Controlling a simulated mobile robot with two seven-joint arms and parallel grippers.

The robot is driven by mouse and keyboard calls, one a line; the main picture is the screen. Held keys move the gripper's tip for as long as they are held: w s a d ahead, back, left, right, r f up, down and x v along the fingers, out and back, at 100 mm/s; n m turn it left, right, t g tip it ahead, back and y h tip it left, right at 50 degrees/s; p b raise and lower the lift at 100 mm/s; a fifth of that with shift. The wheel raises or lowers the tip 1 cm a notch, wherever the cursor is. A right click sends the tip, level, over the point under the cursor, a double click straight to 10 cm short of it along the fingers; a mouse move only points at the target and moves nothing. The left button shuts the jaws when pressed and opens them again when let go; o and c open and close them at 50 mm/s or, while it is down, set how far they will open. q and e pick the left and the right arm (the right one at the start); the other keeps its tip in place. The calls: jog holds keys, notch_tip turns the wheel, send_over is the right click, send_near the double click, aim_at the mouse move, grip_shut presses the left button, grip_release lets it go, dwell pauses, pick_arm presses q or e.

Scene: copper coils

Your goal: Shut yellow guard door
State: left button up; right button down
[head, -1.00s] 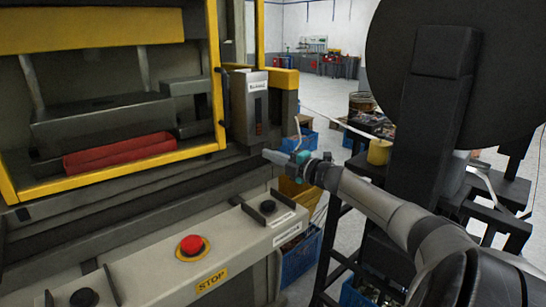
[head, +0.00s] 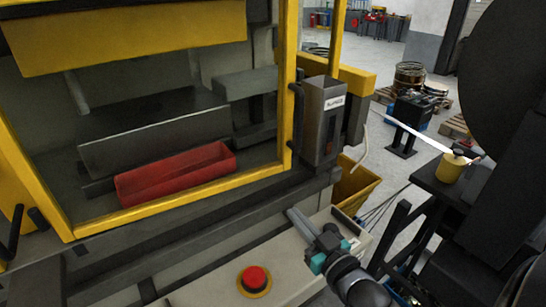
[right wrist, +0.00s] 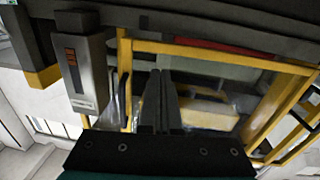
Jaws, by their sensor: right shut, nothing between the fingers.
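The yellow-framed guard door (head: 178,202) stands at the front of the press opening, with a dark handle (head: 297,117) on its right upright. A gap shows between that upright and the yellow post (head: 335,40) to its right, so the door looks ajar; how far is hard to tell. My right gripper (head: 296,215) is shut and empty, below and apart from the door's lower right corner, over the control panel. In the right wrist view the shut fingers (right wrist: 163,78) show before the door frame (right wrist: 200,52), beside the handle (right wrist: 123,92). My left gripper is out of view.
A grey box (head: 322,125) stands right of the door. A red tray (head: 175,178) lies inside the press. The control panel (head: 215,290) with a red stop button (head: 256,280) is below. A yellow bin (head: 356,185) and dark equipment (head: 440,260) stand at right.

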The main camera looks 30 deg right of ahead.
send_near(263, 174)
jog(key=shift+m, duration=0.3)
jog(key=w, duration=0.6)
jog(key=shift+w+p, duration=0.4)
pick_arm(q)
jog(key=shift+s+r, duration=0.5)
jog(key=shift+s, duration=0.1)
pick_arm(e)
jog(key=shift+w, duration=0.1)
